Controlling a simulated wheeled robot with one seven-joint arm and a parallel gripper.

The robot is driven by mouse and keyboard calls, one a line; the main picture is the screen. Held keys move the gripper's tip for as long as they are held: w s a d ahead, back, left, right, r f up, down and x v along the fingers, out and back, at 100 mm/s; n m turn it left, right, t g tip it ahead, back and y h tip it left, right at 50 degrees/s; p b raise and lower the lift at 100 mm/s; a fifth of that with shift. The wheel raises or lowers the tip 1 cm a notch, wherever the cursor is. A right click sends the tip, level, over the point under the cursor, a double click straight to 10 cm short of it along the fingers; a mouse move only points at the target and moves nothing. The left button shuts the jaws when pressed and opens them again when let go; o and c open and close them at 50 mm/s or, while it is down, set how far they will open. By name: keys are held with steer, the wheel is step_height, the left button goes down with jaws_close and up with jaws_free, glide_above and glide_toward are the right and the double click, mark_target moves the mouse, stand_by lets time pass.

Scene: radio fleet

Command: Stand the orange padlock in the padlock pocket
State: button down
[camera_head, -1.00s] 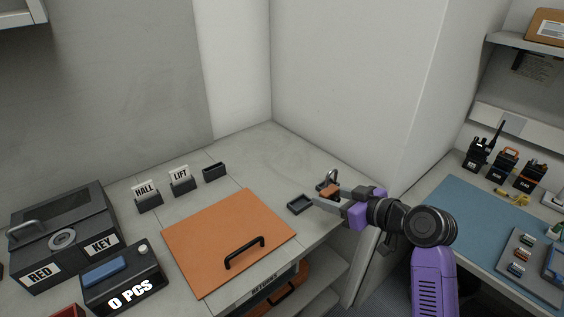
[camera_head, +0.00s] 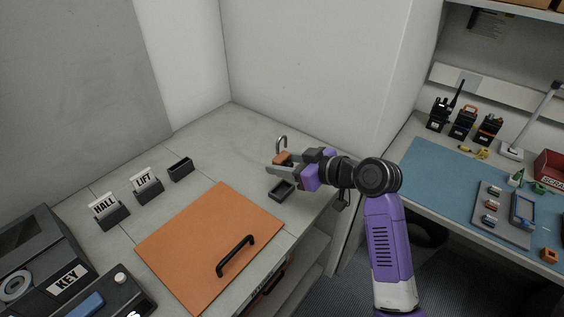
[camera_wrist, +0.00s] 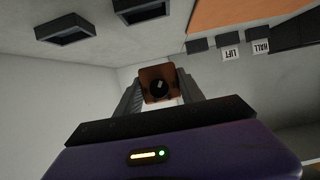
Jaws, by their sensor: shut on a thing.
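The orange padlock (camera_head: 283,157) is held upright, its grey shackle up, between the jaws of my gripper (camera_head: 279,166). In the wrist view its orange-brown underside with a dark round keyhole (camera_wrist: 158,84) shows between the fingers. A small shallow dark pocket (camera_head: 282,191) on the grey counter shows just below my gripper in the head view. The wrist view shows two dark open pockets, one at the upper left (camera_wrist: 66,29) and one at the top (camera_wrist: 141,9). The padlock appears clear of both; I cannot tell which is the padlock pocket.
An orange board with a black handle (camera_head: 210,240) lies left of the pocket. Behind it stand the HALL holder (camera_head: 108,213), the LIFT holder (camera_head: 146,187) and an empty black holder (camera_head: 181,169). A wall stands behind the counter.

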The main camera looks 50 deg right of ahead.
steer(key=b, duration=0.4)
glide_above(283, 193)
steer(key=shift+f, duration=2.9)
steer(key=shift+f+b, duration=0.8)
steer(key=shift+f, duration=0.1)
steer(key=c, duration=0.6)
jaws_free()
steer(key=shift+c, duration=0.2)
steer(key=shift+f, duration=0.1)
steer(key=shift+b+v, duration=0.35)
steer(key=shift+v, duration=3.6)
